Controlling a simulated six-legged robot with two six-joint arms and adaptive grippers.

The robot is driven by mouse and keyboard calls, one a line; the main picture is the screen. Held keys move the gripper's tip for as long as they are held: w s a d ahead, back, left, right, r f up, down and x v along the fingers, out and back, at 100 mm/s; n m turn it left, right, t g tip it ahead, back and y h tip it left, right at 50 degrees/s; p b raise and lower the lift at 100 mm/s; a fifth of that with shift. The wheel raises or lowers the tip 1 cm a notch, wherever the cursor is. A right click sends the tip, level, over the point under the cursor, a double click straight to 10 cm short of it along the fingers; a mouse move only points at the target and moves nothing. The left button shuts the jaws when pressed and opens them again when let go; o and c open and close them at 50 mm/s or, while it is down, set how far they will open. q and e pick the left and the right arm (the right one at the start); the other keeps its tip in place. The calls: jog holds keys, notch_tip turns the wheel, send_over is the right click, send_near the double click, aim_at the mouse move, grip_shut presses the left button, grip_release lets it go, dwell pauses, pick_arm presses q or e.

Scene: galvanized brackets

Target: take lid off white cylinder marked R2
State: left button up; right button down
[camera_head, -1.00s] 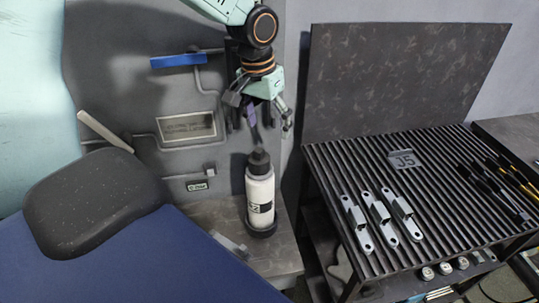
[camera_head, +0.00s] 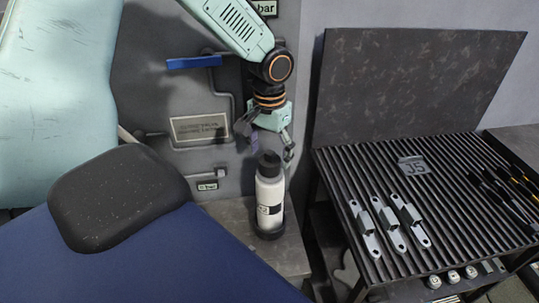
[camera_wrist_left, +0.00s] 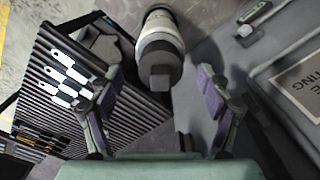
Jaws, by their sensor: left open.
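The white cylinder (camera_head: 269,203) stands upright in a dark round base on a small grey ledge (camera_head: 291,256). My left gripper (camera_head: 267,148) is open just above and around the level of the lid, pointing down. In the left wrist view the cylinder (camera_wrist_left: 160,32) and its lid (camera_wrist_left: 160,76) lie ahead, between the spread fingers (camera_wrist_left: 161,95) but beyond their tips. Nothing is in the fingers. My right gripper is not in view.
A slatted dark rack (camera_head: 450,215) to the right holds several metal brackets (camera_head: 390,228), a J5 tag (camera_head: 414,167) and dark tools (camera_head: 500,190). A wall panel with a blue handle (camera_head: 194,62) and pipes stands behind the cylinder.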

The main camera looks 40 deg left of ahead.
pick_arm(q)
jog(key=shift+w+a+f, duration=0.1)
jog(key=shift+w+f, duration=0.1)
jog(key=shift+f, duration=0.35)
jog(key=shift+w+f, duration=0.2)
jog(key=shift+f, duration=0.35)
jog(key=shift+s+r, duration=0.2)
jog(key=shift+s, duration=0.15)
jog(key=shift+s+r, duration=0.1)
jog(key=shift+s, duration=0.05)
jog(key=shift+c, duration=1.5)
jog(key=shift+w+f, duration=0.25)
jog(key=shift+w, duration=0.2)
jog(key=c, duration=0.4)
jog(key=shift+s+r, duration=0.15)
jog(key=shift+s, duration=0.2)
jog(key=c, duration=0.5)
